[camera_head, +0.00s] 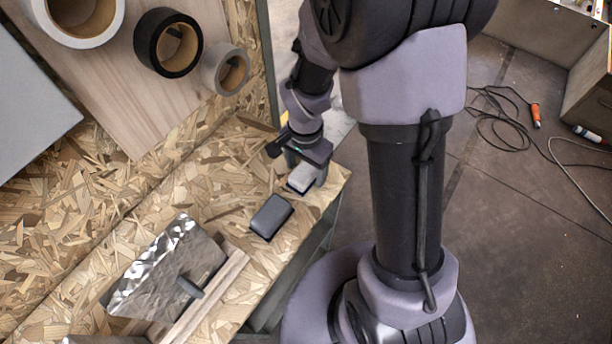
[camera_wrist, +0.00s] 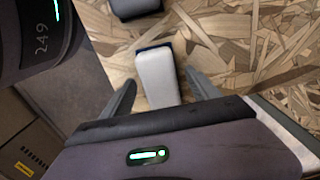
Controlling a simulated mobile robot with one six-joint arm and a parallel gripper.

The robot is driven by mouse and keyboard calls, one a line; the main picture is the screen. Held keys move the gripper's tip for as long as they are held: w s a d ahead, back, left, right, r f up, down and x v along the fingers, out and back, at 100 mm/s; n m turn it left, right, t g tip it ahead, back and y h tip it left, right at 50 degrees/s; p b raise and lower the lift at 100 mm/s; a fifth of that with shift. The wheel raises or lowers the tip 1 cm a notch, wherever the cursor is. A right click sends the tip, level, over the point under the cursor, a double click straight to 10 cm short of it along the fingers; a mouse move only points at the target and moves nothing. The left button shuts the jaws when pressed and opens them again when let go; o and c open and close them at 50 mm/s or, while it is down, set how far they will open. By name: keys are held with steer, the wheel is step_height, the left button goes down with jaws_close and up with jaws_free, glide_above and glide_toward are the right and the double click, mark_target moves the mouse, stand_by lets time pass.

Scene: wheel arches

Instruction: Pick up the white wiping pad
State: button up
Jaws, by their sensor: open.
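The white wiping pad (camera_head: 302,178) lies on the chipboard bench top near its right corner. It has a pale top and a dark edge, and in the wrist view the pad (camera_wrist: 157,78) sits between my two fingers. My gripper (camera_head: 307,172) is open over the pad. In the wrist view my gripper (camera_wrist: 160,85) has one finger on each side of the pad, with a visible gap at each side. The pad's near end is partly hidden by my gripper body. I cannot tell the exact height of the fingertips above the bench.
A dark grey block (camera_head: 271,216) lies close by on the bench. Tape rolls (camera_head: 168,42) lie on a board at the back left. The bench edge is just right of the pad.

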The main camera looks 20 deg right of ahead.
steer(key=shift+f, duration=0.25)
steer(key=c, duration=1.5)
steer(key=shift+r, duration=0.1)
